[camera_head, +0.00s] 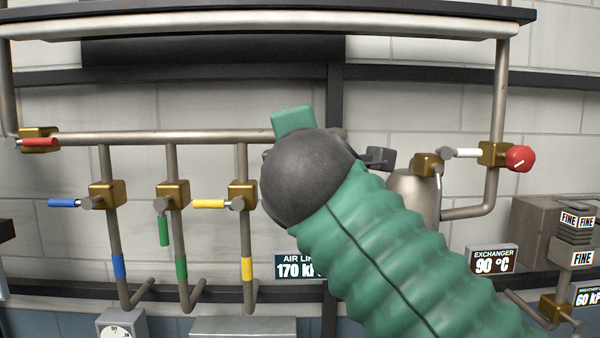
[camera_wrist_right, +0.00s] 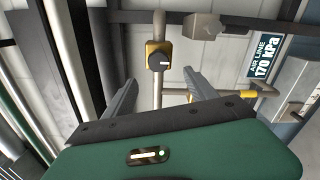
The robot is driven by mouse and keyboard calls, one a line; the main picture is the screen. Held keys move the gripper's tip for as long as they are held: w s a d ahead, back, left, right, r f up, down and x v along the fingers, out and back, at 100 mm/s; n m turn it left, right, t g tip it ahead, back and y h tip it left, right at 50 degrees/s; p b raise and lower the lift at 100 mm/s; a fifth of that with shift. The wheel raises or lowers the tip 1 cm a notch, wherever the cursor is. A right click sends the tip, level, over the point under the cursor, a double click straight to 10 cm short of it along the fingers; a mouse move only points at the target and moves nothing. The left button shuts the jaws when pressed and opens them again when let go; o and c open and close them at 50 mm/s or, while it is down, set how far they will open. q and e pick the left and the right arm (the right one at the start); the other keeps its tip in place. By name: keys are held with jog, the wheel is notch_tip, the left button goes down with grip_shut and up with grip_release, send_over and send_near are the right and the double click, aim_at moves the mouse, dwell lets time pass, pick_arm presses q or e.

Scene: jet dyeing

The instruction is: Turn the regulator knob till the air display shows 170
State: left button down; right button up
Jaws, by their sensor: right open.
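The air line display (camera_head: 297,267) reads 170 kPa in the head view, its right edge covered by my right arm. It also shows in the right wrist view (camera_wrist_right: 264,56), reading 170 kPa. In that view a black knob with a white mark, the regulator knob (camera_wrist_right: 159,62), sits on a brass body on a vertical pipe. My right gripper (camera_wrist_right: 161,82) is open, its two fingers on either side of the knob in the picture. I see no contact between fingers and knob. In the head view my right arm hides the knob and fingers. My left gripper is not in view.
Brass valves with blue (camera_head: 65,203), green (camera_head: 163,231) and yellow (camera_head: 209,204) handles hang left of my arm. A red knob (camera_head: 520,159) and an exchanger display (camera_head: 492,261) reading 90 °C are on the right. Pipes surround the work area.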

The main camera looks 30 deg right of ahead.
jog(key=v, duration=0.4)
jog(key=shift+s+a+b, duration=0.15)
jog(key=shift+s+b, duration=0.05)
jog(key=shift+b, duration=0.2)
jog(key=shift+w, duration=0.1)
jog(key=w+a+f+m+g+y+b, duration=0.1)
jog(key=w+a+f+g+y, duration=0.15)
jog(key=f, duration=1.25)
jog(key=w+a+f+m+g+y+b, duration=0.15)
jog(key=w+f, duration=0.25)
jog(key=f, duration=1)
jog(key=w+a+f+m+g+y+b, duration=0.1)
jog(key=w+a+f+m+g+y, duration=0.15)
jog(key=f, duration=1.25)
jog(key=s+f+m+g+y+b, duration=0.1)
jog(key=s+f+m+g, duration=0.1)
jog(key=s+f, duration=0.4)
jog(key=s+f+m+g+b, duration=0.1)
jog(key=s+f+m, duration=0.3)
jog(key=f, duration=1)
jog(key=s+a+f+m+g+y+b, duration=0.1)
jog(key=s+f+m+g, duration=0.2)
jog(key=s+f, duration=0.5)
notch_tip(320, 180, down, 3)
jog(key=shift+s+r+m+y, duration=0.1)
jog(key=shift+s+m+y, duration=0.25)
jog(key=shift+m, duration=0.05)
